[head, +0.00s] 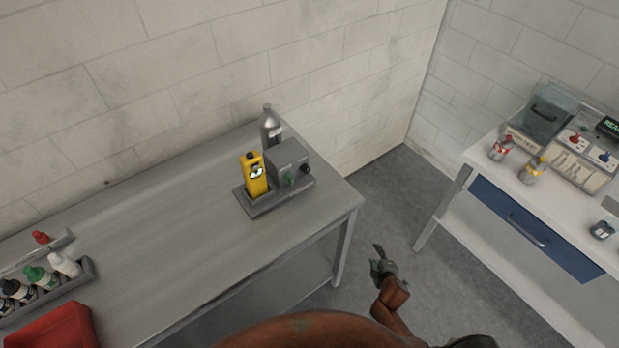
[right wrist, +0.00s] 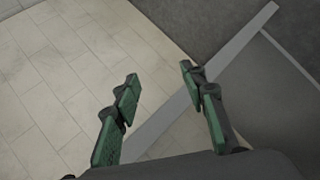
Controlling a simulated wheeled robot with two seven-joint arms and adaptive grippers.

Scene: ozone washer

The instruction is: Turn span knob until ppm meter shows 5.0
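In the head view a yellow handheld ppm meter (head: 254,176) stands upright in a grey tray (head: 262,206) on the metal table. Its small display is too small to read. Beside it is a grey box (head: 287,158) with a green knob (head: 290,178) and a black knob (head: 306,169) on its front. I cannot tell which one is the span knob. My right gripper (head: 383,262) is over the floor gap, right of the table and apart from the box. In the right wrist view its two green fingers (right wrist: 160,88) are spread with nothing between them. My left gripper is not in view.
A silver gas cylinder (head: 270,128) stands behind the box. The grey metal table (head: 160,225) is clear in the middle, with a bottle rack (head: 88,268) and red bin (head: 55,330) at left. A white bench (head: 480,165) with bottles and a control box stands at right.

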